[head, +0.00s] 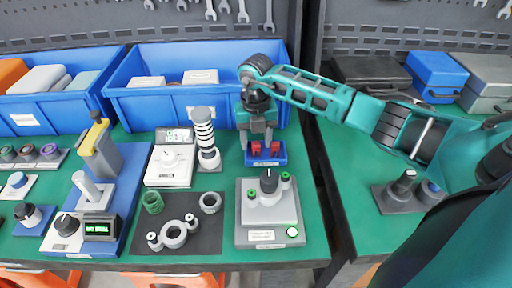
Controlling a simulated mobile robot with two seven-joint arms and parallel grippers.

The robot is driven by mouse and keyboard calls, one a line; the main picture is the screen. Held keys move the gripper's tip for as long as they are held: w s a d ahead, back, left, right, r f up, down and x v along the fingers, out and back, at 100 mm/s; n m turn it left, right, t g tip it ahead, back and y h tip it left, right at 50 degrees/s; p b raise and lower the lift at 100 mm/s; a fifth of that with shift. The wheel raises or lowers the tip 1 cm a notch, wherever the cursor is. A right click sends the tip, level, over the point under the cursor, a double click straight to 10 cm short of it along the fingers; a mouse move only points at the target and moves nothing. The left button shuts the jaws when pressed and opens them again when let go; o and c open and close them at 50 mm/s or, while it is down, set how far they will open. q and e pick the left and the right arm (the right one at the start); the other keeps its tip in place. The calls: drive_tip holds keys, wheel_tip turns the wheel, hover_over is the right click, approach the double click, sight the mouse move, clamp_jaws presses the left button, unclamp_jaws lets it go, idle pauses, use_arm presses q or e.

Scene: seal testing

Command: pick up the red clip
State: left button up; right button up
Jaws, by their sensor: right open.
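Red clip parts (275,148) stand upright on a small blue base (265,160) near the back of the green table, just in front of the right blue bin. My right gripper (257,143) reaches in from the right, pointing down, with its jaws apart directly above and around the red parts. The fingers partly hide the red clip. I cannot tell whether the fingertips touch it. My left gripper is not in view.
A grey device with a black knob (268,186) stands in front of the clip base. A white ringed column (206,140) stands to its left. Blue bins (215,106) line the back. A gap separates this table from the right one.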

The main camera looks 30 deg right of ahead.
drive_tip(key=c, duration=0.8)
clamp_jaws()
drive_tip(key=shift+r, duration=0.1)
